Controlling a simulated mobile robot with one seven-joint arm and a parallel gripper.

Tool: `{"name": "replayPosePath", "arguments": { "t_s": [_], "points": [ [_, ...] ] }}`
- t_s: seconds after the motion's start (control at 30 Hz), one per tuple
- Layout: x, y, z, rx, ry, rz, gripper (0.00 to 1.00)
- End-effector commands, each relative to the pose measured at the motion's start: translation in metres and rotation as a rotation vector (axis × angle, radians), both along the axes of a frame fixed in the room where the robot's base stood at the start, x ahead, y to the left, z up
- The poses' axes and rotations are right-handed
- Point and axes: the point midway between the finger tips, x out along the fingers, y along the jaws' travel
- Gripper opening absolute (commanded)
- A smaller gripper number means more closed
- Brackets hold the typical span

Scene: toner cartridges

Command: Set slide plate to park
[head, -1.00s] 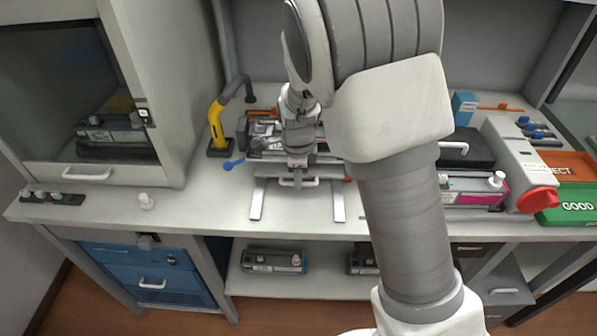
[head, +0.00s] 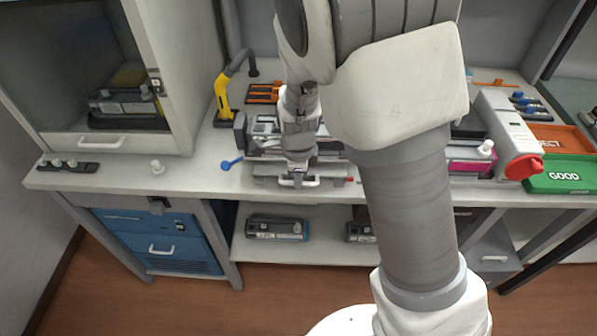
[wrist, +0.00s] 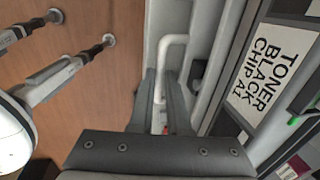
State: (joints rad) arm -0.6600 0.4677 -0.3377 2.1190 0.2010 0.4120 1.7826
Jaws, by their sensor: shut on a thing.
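The grey slide plate (head: 262,170) is on the bench, with its front at the bench's front edge. Its white bar handle (head: 312,182) faces me and also shows in the wrist view (wrist: 174,41). My gripper (head: 297,166) comes down over the plate's front and is shut on the handle; in the wrist view its two fingers (wrist: 162,76) stand on either side of the bar. My arm hides part of the plate and what is to its right. A black cartridge with a white "TONER BLACK CHIP A1" label (wrist: 265,70) shows at right in the wrist view.
A yellow-and-black tool (head: 223,95) and a blue item (head: 230,163) are left of the plate. A cabinet with a cartridge (head: 125,103) stands at far left. A machine with a red knob (head: 523,167) and a green GOOD tray (head: 565,175) are right. Cartridges (head: 276,228) lie on the shelf below.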

Motion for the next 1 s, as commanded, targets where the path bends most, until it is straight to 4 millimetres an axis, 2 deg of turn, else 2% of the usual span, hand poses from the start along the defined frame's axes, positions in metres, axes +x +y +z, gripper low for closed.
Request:
{"name": "replayPosePath", "arguments": {
  "t_s": [0.33, 0.37, 0.5, 0.83, 1.0],
  "points": [
    [-0.006, 0.001, -0.001, 0.0, 0.013, 0.003, 0.0],
    [-0.006, 0.001, -0.001, 0.0, 0.014, 0.003, 0.18],
    [-0.006, 0.001, -0.001, 0.0, 0.012, 0.003, 0.43],
    [-0.004, 0.001, 0.003, 0.0, 0.006, 0.002, 0.45],
    [-0.007, 0.002, 0.028, 0.001, 0.003, 0.003, 0.45]
  ]
}}
